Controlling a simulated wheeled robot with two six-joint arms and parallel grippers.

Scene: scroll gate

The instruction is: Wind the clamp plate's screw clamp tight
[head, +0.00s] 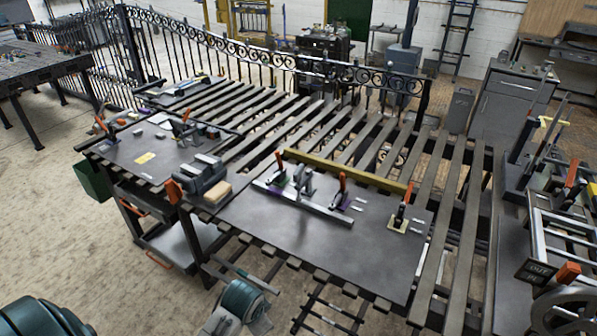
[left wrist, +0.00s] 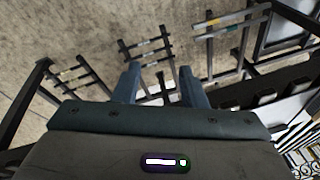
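A large dark plate (head: 270,235) lies on the slatted bench in the head view and carries several clamps with orange handles. A metal bar (head: 318,208) lies across it between an orange-handled clamp (head: 280,175) and another one (head: 341,193). A third orange-handled clamp (head: 401,215) stands at the plate's right. I cannot tell which is the screw clamp. In the left wrist view my left gripper (left wrist: 160,85) has two blue-grey fingers spread apart with nothing between them. The teal end of my left arm shows low in the head view, short of the plate's front edge. My right gripper is not in view.
A grey vise-like block (head: 202,172) stands left of the plate. A second dark plate (head: 135,155) with smaller parts lies farther left. An ornate iron gate (head: 275,60) runs behind the bench. Floor is open at lower left.

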